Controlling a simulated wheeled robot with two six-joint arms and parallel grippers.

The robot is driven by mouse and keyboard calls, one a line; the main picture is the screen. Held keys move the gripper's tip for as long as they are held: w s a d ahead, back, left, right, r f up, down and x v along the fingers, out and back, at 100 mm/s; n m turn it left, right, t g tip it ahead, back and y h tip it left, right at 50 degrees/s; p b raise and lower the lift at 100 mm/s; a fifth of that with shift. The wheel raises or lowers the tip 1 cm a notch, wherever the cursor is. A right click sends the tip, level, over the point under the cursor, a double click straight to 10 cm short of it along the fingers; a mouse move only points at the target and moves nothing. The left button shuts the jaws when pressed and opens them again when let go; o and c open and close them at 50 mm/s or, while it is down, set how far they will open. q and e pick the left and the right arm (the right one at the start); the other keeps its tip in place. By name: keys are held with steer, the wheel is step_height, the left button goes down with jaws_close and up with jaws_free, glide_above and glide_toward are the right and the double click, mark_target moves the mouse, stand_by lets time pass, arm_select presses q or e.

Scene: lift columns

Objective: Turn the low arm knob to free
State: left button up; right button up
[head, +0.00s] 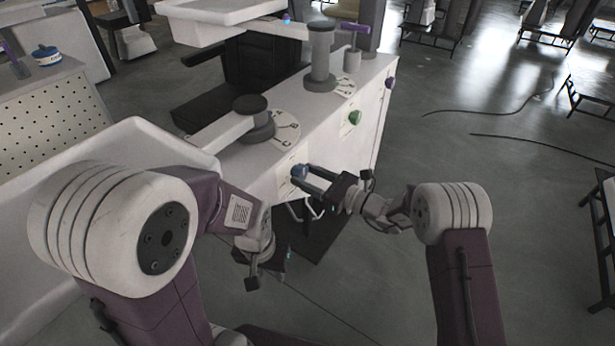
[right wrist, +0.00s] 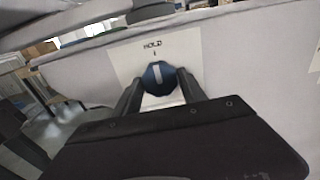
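The low arm knob is a round blue knob with a white bar (right wrist: 160,77) on the side panel of the white bench. The bar stands about upright under the word HOLD on a pale label (right wrist: 188,48). The knob also shows in the head view (head: 299,171). My right gripper (head: 303,177) is at the knob, with one dark finger on each side of it; the fingers are apart, and contact is hard to make out. My left gripper (head: 252,282) hangs low in front of the bench, away from the knob; its fingers are too unclear to read.
The same bench (head: 330,105) carries a green knob (head: 354,118) and a purple knob (head: 390,83) farther back. A short column with a white arm (head: 257,118) and a taller grey column (head: 320,55) stand on top. The floor at right is mostly open, with cables (head: 540,140).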

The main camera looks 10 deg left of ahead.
steer(key=c, duration=0.6)
steer(key=shift+o, duration=0.2)
steer(key=shift+f+n+b, duration=0.25)
steer(key=shift+n+b, duration=0.55)
steer(key=shift+b, duration=0.3)
steer(key=n+b, duration=1.4)
steer(key=b, duration=0.8)
steer(key=shift+f+n, duration=0.1)
steer(key=shift+n, duration=0.2)
steer(key=shift+r+n+b, duration=0.25)
steer(key=shift+n+b, duration=0.75)
steer(key=shift+b, duration=0.45)
steer(key=o, duration=1.4)
steer(key=shift+c, duration=0.2)
steer(key=shift+r, duration=0.1)
